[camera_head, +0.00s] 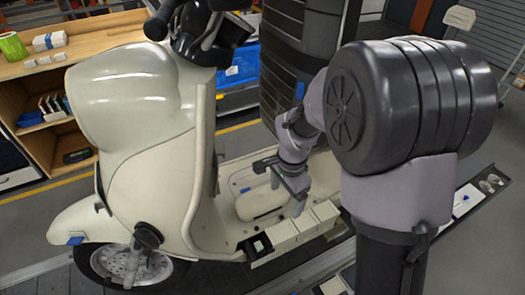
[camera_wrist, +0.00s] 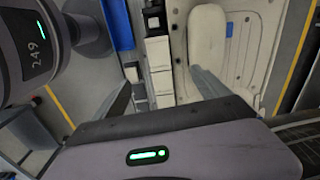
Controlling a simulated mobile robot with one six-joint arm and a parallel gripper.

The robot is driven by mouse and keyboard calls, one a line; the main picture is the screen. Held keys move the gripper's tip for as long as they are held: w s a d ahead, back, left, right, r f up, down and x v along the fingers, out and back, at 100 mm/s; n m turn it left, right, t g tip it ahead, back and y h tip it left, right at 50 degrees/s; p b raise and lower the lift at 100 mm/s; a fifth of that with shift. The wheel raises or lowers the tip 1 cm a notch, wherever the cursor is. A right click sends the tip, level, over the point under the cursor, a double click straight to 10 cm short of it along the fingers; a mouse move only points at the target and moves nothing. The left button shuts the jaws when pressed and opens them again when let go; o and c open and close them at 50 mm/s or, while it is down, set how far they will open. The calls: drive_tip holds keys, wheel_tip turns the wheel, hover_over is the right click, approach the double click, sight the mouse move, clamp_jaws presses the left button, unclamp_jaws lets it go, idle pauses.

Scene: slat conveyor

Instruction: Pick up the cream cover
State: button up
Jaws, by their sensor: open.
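A cream cover, a long rounded panel (camera_head: 262,203), lies in the tray-like floor section of a cream scooter body. It also shows in the wrist view (camera_wrist: 207,38), upper right of centre. My gripper (camera_head: 289,194) is above the floor section, just right of the cover in the head view. In the wrist view my gripper's fingers (camera_wrist: 164,90) are spread apart with nothing held between them. The right finger is near the lower end of the cover. Contact with the cover is not visible.
A row of white blocks (camera_head: 300,230) stands along the near edge of the floor section, with a dark slot at its left end. The scooter's front shield (camera_head: 160,185) rises at left. A wooden shelf bench (camera_head: 90,60) stands behind. A blue bin (camera_head: 240,70) sits farther back.

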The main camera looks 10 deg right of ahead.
drive_tip(key=shift+m, duration=0.5)
drive_tip(key=f+b, duration=0.1)
drive_tip(key=f, duration=0.3)
drive_tip(key=f+b, duration=0.1)
drive_tip(key=f, duration=0.4)
drive_tip(key=f+b, duration=0.2)
drive_tip(key=f, duration=0.3)
drive_tip(key=shift+w+d+f, duration=0.2)
drive_tip(key=shift+w+f, duration=0.05)
drive_tip(key=shift+w, duration=0.15)
wheel_tip(320, 180, down, 6)
drive_tip(key=b, duration=0.2)
drive_tip(key=shift+s+a+r+b, duration=0.1)
drive_tip(key=shift+b, duration=0.3)
drive_tip(key=shift+r, duration=0.1)
drive_tip(key=c, duration=1.6)
wheel_tip(320, 180, up, 10)
drive_tip(key=p, duration=0.4)
drive_tip(key=shift+c, duration=0.2)
drive_tip(key=shift+r, duration=0.1)
wheel_tip(320, 180, up, 7)
drive_tip(key=p, duration=0.5)
hover_over(282, 232)
